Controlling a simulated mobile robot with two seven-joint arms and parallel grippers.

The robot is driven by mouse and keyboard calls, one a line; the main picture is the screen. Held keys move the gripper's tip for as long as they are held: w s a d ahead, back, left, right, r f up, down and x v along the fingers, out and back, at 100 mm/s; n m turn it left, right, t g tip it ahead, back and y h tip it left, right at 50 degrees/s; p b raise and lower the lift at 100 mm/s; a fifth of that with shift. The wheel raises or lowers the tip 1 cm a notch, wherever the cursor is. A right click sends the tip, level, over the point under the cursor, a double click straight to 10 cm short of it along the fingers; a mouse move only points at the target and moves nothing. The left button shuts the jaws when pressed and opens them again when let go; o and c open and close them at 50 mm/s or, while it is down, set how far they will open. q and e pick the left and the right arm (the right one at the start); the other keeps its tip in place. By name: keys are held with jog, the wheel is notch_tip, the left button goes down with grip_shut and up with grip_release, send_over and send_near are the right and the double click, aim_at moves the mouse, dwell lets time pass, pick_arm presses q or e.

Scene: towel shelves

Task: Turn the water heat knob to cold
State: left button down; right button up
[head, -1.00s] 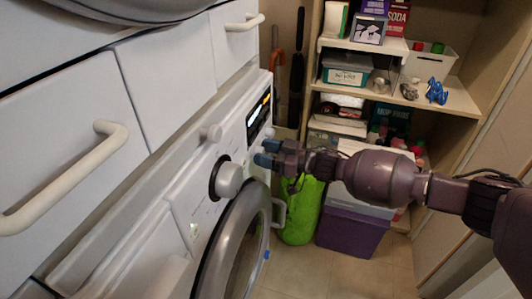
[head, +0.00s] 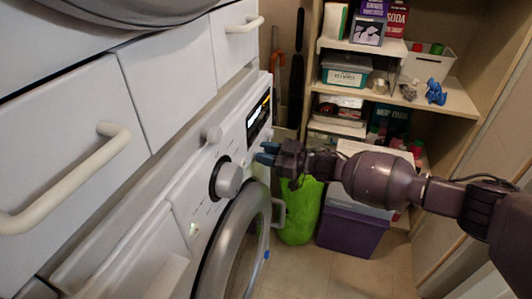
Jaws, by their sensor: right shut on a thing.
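My right gripper (head: 267,153) reaches in from the right to the white front panel of the washing machine (head: 180,200). Its blue-tipped fingers are at the panel just below the dark display (head: 258,118). They are shut on a small knob there, which I take to be the water heat knob; the fingers hide it almost fully, so its setting cannot be read. A larger round white dial (head: 229,180) with a dark ring sits on the panel to the left of the gripper, apart from it. My left gripper is not in view.
The round machine door (head: 232,240) is below the panel. White drawers with handles (head: 75,185) are above and left. A green bag (head: 302,212) and a purple bin (head: 352,230) stand behind the gripper. Shelves (head: 460,103) with boxes are at the back right.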

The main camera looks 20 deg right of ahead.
jog(key=n, duration=0.9)
jog(key=shift+n+p, duration=0.4)
dwell(0.4)
jog(key=o, duration=0.8)
jog(key=shift+o, duration=0.6)
jog(key=shift+d, duration=0.1)
